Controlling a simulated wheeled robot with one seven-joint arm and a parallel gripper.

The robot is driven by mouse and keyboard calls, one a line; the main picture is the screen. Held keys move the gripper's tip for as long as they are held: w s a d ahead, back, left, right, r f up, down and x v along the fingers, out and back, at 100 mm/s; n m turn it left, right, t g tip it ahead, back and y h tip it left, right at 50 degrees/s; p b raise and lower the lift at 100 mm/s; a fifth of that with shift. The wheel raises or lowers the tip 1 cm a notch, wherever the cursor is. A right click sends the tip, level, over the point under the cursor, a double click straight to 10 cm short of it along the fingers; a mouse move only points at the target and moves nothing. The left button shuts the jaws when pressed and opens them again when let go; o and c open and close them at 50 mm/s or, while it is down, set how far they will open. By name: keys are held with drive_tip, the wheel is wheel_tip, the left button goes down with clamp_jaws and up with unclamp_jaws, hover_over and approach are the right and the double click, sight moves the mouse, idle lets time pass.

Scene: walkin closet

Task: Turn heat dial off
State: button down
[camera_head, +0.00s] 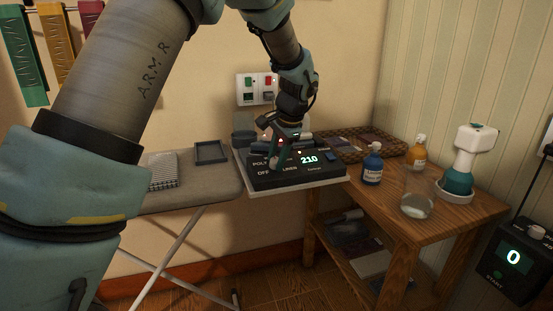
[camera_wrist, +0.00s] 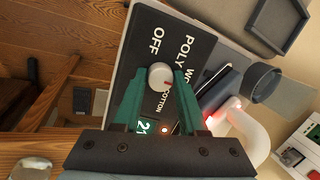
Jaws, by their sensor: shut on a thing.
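The heat dial (camera_wrist: 159,75) is a small round whitish knob with a red mark on a dark control panel (camera_wrist: 130,60). The labels OFF, POLY, COTTON and part of another surround it in the wrist view. The red mark points toward the COTTON side, away from OFF. My gripper (camera_wrist: 157,80) has its green fingers on either side of the knob and is shut on it. In the head view my gripper (camera_head: 277,160) reaches down onto the panel (camera_head: 262,182) and hides the knob. The lit display (camera_head: 309,159) reads 210.
An ironing board (camera_head: 205,193) with a folded cloth (camera_head: 163,170) and a dark tray (camera_head: 210,152) is left of the panel. A wooden table (camera_head: 385,207) on the right holds a blue bottle (camera_head: 373,169), a yellow bottle (camera_head: 416,155) and a glass bowl (camera_head: 416,206). A wall switch plate (camera_head: 257,88) is behind.

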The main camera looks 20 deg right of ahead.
drive_tip(key=n, duration=0.5)
drive_tip(key=shift+w+n+g, duration=0.1)
drive_tip(key=shift+n+g, duration=0.2)
drive_tip(key=shift+g, duration=0.1)
drive_tip(key=n, duration=0.6)
drive_tip(key=shift+d+g+p, duration=0.1)
drive_tip(key=shift+g+p, duration=0.2)
drive_tip(key=shift+g, duration=0.1)
drive_tip(key=n+h+p, duration=0.1)
drive_tip(key=n, duration=0.8)
drive_tip(key=n+p, duration=0.1)
drive_tip(key=n, duration=0.2)
drive_tip(key=shift+w+g+h, duration=0.1)
drive_tip(key=shift+g+h, duration=0.2)
drive_tip(key=shift+h, duration=0.1)
drive_tip(key=c, duration=0.8)
unclamp_jaws()
drive_tip(key=shift+o, duration=0.2)
